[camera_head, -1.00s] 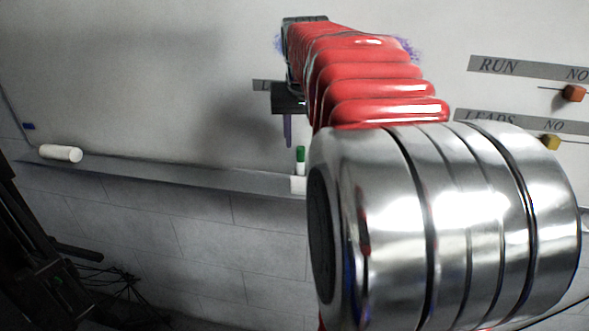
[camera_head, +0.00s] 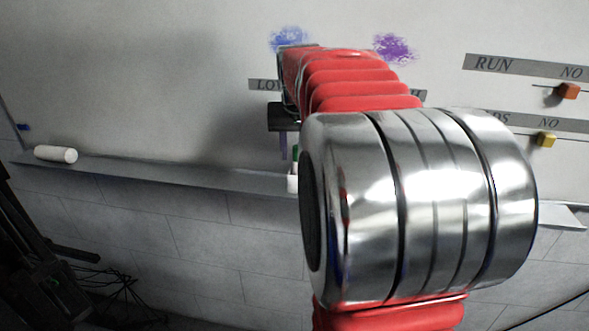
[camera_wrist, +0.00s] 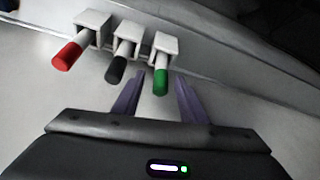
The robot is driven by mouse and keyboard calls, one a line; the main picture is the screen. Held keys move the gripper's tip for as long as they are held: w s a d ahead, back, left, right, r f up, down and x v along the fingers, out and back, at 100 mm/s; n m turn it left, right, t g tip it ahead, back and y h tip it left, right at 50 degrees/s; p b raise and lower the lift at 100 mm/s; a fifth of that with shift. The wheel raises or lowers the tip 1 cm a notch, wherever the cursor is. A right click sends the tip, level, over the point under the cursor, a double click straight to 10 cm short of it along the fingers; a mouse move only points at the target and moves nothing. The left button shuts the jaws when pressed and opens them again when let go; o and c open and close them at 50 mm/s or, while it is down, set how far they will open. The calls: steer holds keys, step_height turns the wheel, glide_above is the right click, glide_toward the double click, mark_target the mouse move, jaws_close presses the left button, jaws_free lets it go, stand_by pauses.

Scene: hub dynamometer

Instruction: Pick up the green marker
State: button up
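The green marker (camera_wrist: 161,78) stands in a white holder, its green end toward my gripper in the wrist view. In the head view a small part of the green marker (camera_head: 295,153) shows beside my arm. My gripper (camera_wrist: 160,85) is open, its two purple fingers apart. The green marker lies between the finger lines, closer to the right finger's side than the dark marker (camera_wrist: 117,68), which is near the left fingertip.
A red marker (camera_wrist: 68,55) and the dark one sit in white holders left of the green one. The holders are on a ledge (camera_head: 190,177) along the whiteboard (camera_head: 130,90). A white cylinder (camera_head: 56,154) lies on the ledge's left end. Sliders (camera_head: 569,91) are at right.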

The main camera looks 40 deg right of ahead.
steer(key=shift+c, duration=0.6)
jaws_close()
